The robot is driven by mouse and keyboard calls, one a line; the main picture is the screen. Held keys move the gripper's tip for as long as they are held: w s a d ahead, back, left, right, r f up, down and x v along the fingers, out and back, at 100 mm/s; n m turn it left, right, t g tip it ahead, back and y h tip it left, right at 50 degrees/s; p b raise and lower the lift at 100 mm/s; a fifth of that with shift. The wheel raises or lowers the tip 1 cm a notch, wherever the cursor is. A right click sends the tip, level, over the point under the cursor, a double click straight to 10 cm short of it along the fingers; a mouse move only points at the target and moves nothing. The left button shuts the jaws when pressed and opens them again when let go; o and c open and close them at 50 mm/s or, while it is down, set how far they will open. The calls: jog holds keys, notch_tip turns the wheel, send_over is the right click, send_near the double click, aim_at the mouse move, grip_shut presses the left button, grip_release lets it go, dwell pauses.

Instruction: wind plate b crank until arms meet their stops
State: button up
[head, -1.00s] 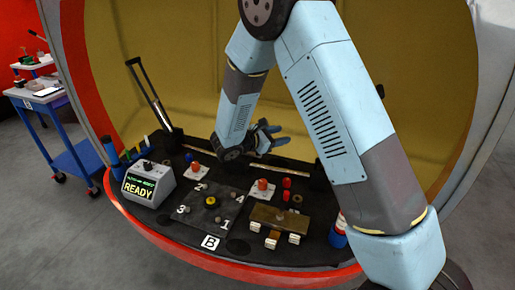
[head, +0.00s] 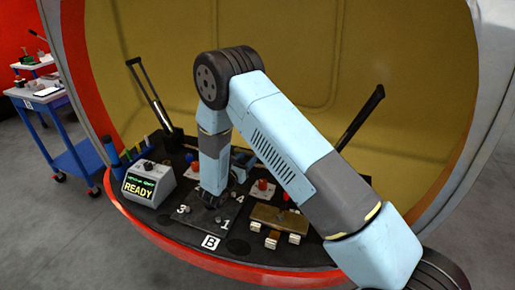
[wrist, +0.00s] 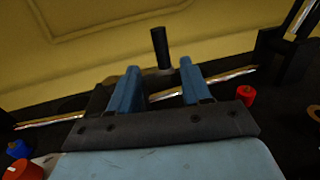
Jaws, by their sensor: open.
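My gripper (head: 243,160) is partly hidden behind my own forearm in the head view. In the wrist view its two blue fingers (wrist: 160,80) are apart, with an upright black cylindrical grip (wrist: 160,48) between and just beyond their tips. The grip looks like a crank handle; I cannot tell whether the fingers touch it. The dark plate (head: 180,223) by the white B label (head: 211,242) carries numbered spots and knobs, partly covered by my arm. A dark arm (head: 146,85) slants up at the left; another (head: 362,120) slants up at the right.
A grey box reading READY (head: 147,184) stands left of the plate. Red knobs (head: 262,186) and a brown block on white feet (head: 279,217) stand to the right. The yellow shell wall (head: 300,60) closes the back. A blue cart (head: 65,135) stands outside at the left.

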jog(key=x, duration=1)
grip_shut()
jog(key=shift+a, duration=0.1)
dwell(0.3)
